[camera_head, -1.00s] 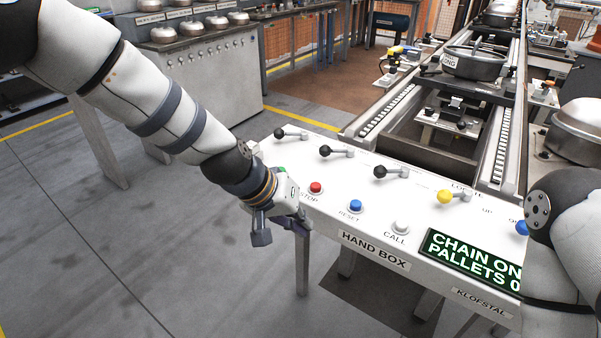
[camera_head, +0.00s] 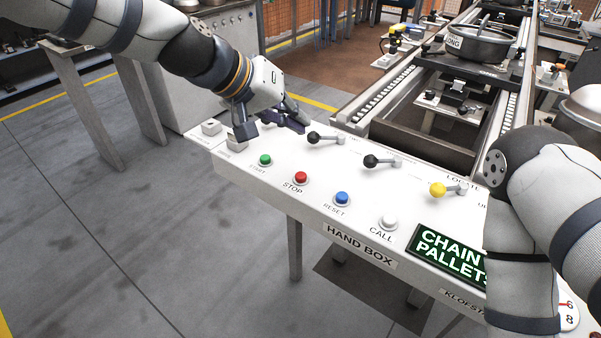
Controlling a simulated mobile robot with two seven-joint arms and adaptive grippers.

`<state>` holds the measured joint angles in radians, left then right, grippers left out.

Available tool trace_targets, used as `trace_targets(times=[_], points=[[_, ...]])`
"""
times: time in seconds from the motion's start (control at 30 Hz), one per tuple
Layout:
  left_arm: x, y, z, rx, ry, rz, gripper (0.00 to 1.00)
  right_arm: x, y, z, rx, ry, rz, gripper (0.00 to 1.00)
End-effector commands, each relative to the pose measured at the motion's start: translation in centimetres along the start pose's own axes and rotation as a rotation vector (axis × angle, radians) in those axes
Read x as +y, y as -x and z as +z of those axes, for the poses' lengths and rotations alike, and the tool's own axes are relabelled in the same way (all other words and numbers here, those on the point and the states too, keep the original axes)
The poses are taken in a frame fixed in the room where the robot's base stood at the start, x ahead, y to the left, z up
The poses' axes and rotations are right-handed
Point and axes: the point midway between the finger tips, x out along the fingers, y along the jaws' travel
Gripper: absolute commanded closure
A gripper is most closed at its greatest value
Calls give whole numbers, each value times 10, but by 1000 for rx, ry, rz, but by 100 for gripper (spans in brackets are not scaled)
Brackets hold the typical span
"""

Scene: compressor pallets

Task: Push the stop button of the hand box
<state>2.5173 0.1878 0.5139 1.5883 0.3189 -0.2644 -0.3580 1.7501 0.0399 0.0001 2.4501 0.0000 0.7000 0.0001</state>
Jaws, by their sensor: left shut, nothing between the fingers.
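The white hand box (camera_head: 262,190) carries a row of buttons along its near edge. The red stop button (camera_head: 301,178) sits between the green start button (camera_head: 265,160) and the blue reset button (camera_head: 342,198), with its STOP label in view. My left gripper (camera_head: 272,122) is shut and empty above the far left part of the box, behind the start and stop buttons and apart from both. My right arm covers the right part of the box, and my right gripper is out of view.
Levers with black knobs (camera_head: 370,161) and a yellow knob (camera_head: 438,190) stand behind the buttons. A white call button (camera_head: 388,222) and a green-lit display (camera_head: 446,254) are to the right. A conveyor (camera_head: 375,93) runs behind the box. Floor is clear at left.

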Motion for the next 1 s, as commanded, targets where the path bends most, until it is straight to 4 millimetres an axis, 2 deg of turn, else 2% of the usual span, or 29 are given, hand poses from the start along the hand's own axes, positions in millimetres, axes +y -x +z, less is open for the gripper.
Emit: trace_targets(times=[0.03, 0.2, 0.43, 0.63, 1.0], points=[[-7, -10, 8, -12, 9, 1, 100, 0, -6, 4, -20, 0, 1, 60], [-22, -30, 23, -14, 11, 1, 100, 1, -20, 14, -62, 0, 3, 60], [-36, -50, 37, -10, 8, 0, 100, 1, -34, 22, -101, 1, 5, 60], [-41, -57, 43, -6, 4, 0, 100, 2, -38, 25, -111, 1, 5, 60], [-42, -57, 42, -4, 2, 0, 100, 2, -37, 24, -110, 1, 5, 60]])
